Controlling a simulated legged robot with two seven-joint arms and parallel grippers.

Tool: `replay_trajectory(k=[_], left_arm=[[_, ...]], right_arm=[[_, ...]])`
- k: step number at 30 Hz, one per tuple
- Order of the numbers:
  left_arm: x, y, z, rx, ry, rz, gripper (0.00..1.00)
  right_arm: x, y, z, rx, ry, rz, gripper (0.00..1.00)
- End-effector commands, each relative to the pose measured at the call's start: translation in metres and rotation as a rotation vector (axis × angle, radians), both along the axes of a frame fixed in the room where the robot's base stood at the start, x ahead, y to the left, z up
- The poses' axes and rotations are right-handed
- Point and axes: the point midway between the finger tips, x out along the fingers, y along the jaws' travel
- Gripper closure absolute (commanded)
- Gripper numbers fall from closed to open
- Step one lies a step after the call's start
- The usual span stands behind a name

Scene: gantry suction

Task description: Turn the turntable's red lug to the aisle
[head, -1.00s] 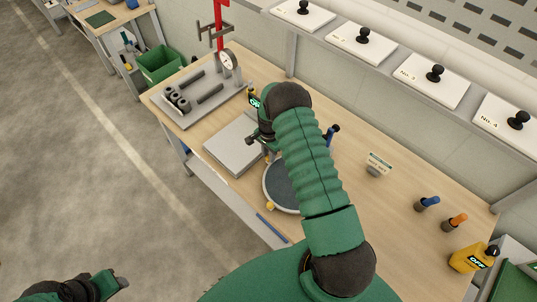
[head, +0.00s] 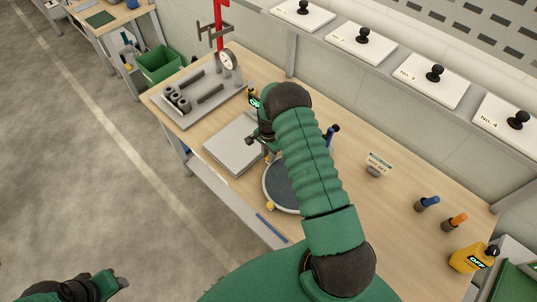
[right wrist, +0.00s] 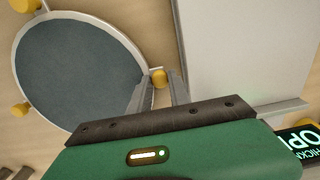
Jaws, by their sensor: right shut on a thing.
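The turntable, a round dark disc with a pale rim, stands on the bench beneath my right arm in the head view (head: 279,188); it also shows in the right wrist view (right wrist: 75,72). A yellow lug (head: 270,206) sits on its near rim. The right wrist view shows two yellow lugs at the left, one lower (right wrist: 20,110) and one upper (right wrist: 26,5). My right gripper (right wrist: 159,84) is shut on another yellow lug (right wrist: 160,75) at the rim. I see no red lug. My left gripper (head: 112,286) is at the bottom left, away from the bench; its jaws are unclear.
A flat grey plate (head: 232,145) lies left of the turntable. Behind it are a tray of dark parts (head: 187,107) and a dial gauge (head: 229,62). Bare bench lies between.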

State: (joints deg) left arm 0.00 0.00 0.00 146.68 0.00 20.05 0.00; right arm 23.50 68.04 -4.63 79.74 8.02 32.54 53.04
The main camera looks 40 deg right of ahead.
Motion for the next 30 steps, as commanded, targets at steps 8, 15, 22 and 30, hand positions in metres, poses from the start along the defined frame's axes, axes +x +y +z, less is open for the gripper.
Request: replay_trajectory(k=[8,15,22,30], left_arm=[[0.0,0.0,-0.002,0.0,0.0,0.0,0.56],[0.0,0.0,-0.014,0.0,0.0,0.0,0.56],[0.0,0.0,-0.036,0.0,0.0,0.0,0.56],[0.0,0.0,-0.06,0.0,0.0,0.0,0.56]], right_arm=[[0.001,-0.001,-0.001,-0.001,-0.002,-0.007,1.0],[0.002,-0.012,-0.003,-0.002,-0.004,-0.08,1.0],[0.0,-0.035,-0.005,-0.002,-0.005,-0.243,1.0],[-0.01,-0.07,-0.004,-0.002,-0.004,-0.497,1.0]])
